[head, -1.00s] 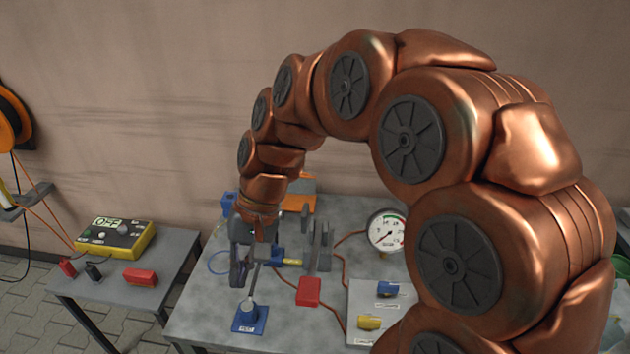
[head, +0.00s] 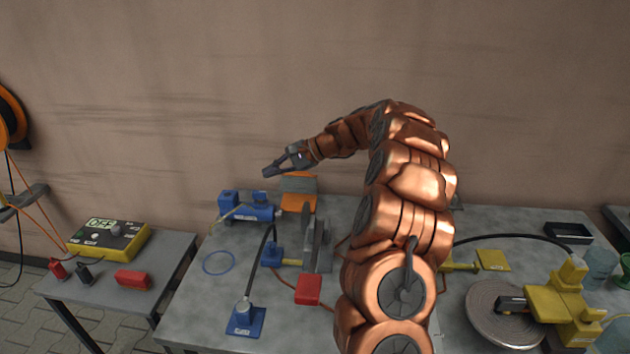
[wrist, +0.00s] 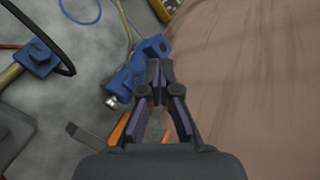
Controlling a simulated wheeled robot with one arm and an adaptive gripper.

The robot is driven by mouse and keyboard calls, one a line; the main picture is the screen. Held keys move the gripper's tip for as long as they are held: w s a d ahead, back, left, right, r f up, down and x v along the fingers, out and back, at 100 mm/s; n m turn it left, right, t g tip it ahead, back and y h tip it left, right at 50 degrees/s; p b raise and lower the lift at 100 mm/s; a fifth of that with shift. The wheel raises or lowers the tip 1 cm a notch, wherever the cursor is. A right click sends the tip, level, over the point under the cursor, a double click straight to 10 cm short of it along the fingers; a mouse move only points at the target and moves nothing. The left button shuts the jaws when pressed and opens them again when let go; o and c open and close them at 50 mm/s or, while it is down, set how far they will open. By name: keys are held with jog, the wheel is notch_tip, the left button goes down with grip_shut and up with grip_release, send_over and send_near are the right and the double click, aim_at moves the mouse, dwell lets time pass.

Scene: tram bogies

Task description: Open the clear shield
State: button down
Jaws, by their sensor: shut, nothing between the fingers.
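I cannot pick out the clear shield with certainty. An orange-edged part with a grey-brown panel (head: 299,184) stands at the back of the workbench, behind upright dark discs (head: 318,240). Orange strips (wrist: 122,128) show beside my fingers in the wrist view. My gripper (head: 267,173) is shut and empty, pointing left above the back edge of the bench, above and left of the orange-edged part. In the wrist view its fingertips (wrist: 160,66) meet, in front of a blue device (wrist: 133,73). My gripper hides part of what lies behind it.
The blue device (head: 246,207) sits at the back left, with a blue clamp (head: 272,255) nearer. A red block (head: 308,289) lies in front of the discs. A yellow meter (head: 108,239) stands on a side table. Yellow equipment (head: 560,302) is at right. The wall is close behind.

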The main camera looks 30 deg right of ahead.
aim_at(308, 189)
jog(key=w+d+f+m+t, duration=0.1)
jog(key=d+f, duration=0.1)
jog(key=d, duration=0.2)
jog(key=d+f+m+t+h+b, duration=0.1)
jog(key=d+f, duration=0.1)
jog(key=d, duration=0.2)
jog(key=w+d+f+m, duration=0.1)
jog(key=d+f, duration=0.1)
jog(key=d, duration=0.3)
jog(key=shift+w+m+t, duration=0.3)
jog(key=shift+t, duration=0.1)
jog(key=d+f+m+t+h+b, duration=0.25)
jog(key=d+f, duration=0.25)
jog(key=d, duration=0.6)
jog(key=shift+m+g, duration=0.25)
jog(key=p+x, duration=0.2)
jog(key=x, duration=0.6)
jog(key=shift+w+a+f+p, duration=0.15)
jog(key=shift+w+f+p, duration=0.05)
jog(key=shift+w+p, duration=0.15)
jog(key=shift+s+b, duration=0.15)
jog(key=shift+b, duration=0.25)
